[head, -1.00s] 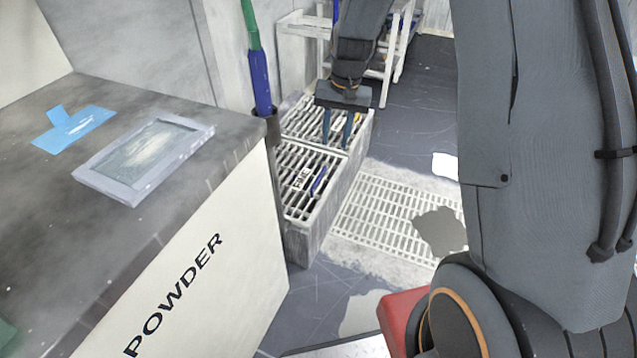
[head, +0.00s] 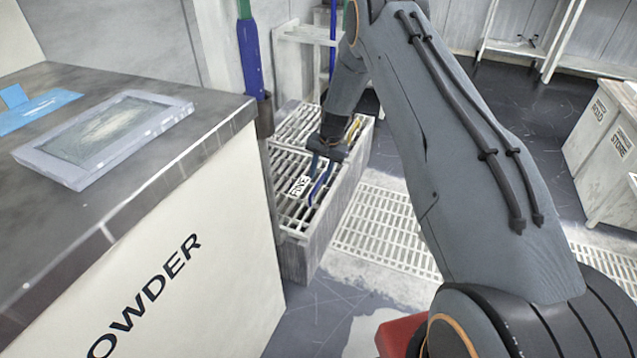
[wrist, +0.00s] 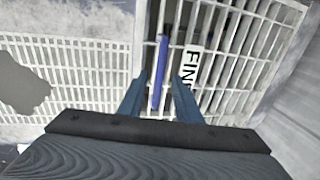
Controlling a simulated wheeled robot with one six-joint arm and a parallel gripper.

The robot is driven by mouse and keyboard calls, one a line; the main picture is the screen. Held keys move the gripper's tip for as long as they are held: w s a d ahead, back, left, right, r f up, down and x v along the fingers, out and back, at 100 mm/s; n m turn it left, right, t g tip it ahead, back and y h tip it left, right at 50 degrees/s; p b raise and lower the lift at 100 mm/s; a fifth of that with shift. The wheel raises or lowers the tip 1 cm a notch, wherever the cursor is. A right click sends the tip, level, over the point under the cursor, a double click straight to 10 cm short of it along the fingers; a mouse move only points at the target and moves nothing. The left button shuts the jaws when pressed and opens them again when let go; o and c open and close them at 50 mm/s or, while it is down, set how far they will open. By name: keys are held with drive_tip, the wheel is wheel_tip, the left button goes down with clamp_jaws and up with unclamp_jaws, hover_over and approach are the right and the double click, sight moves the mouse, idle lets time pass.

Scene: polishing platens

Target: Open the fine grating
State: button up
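The fine grating (head: 283,168) is the nearer slatted cover on a grey floor trough and lies flat in its frame. It bears a white FINE label (head: 300,186) and a blue bar handle (head: 319,188). My gripper (head: 320,172) is low over this grating, at the handle. In the wrist view, the two blue fingers of my gripper (wrist: 159,78) are apart, with the blue handle (wrist: 162,50) between them. Gaps show on both sides of the handle. The FINE label (wrist: 192,68) is just right of the fingers. Fingertip depth beside the handle is hard to tell.
A second grating (head: 296,128) with a yellow handle (head: 353,130) lies behind. The powder counter (head: 190,270) stands close on the left, with a framed tray (head: 165,108) on top. A flat floor grate (head: 385,230) lies right of the trough. A labelled cabinet (head: 600,150) stands far right.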

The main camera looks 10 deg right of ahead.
sight(317, 185)
drive_tip(key=shift+w+a+f, duration=0.1)
drive_tip(key=shift+a+f, duration=0.05)
drive_tip(key=shift+f, duration=0.7)
drive_tip(key=shift+w+a+f, duration=0.1)
drive_tip(key=shift+a+f, duration=0.05)
drive_tip(key=shift+f, duration=0.65)
clamp_jaws()
